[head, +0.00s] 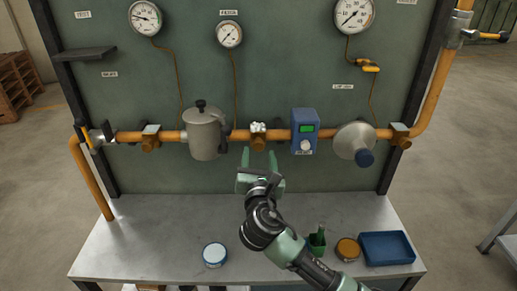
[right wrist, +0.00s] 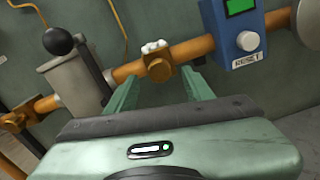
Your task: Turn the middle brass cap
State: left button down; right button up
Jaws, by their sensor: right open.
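The middle brass cap (head: 259,146) is on a brass fitting in the orange pipe, under a small white piece, between the grey canister and the blue box. It also shows in the right wrist view (right wrist: 159,72), just beyond my fingertips. My right gripper (head: 259,159) is open and empty, pointing at the cap from the front and slightly below. In the right wrist view its two fingers (right wrist: 162,88) are on either side of the cap's lower part; I cannot tell whether they touch it. My left gripper is not in view.
A grey canister (head: 204,135) with a black knob stands left of the cap. A blue box (head: 304,130) is close on the right, then a silver round housing (head: 353,139). Below, a metal bench (head: 150,235) holds a white-topped tin (head: 215,254), a green bottle (head: 318,236) and a blue tray (head: 387,262).

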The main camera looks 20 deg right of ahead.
aim_at(258, 145)
jog(key=shift+x, duration=1.4)
grip_shut()
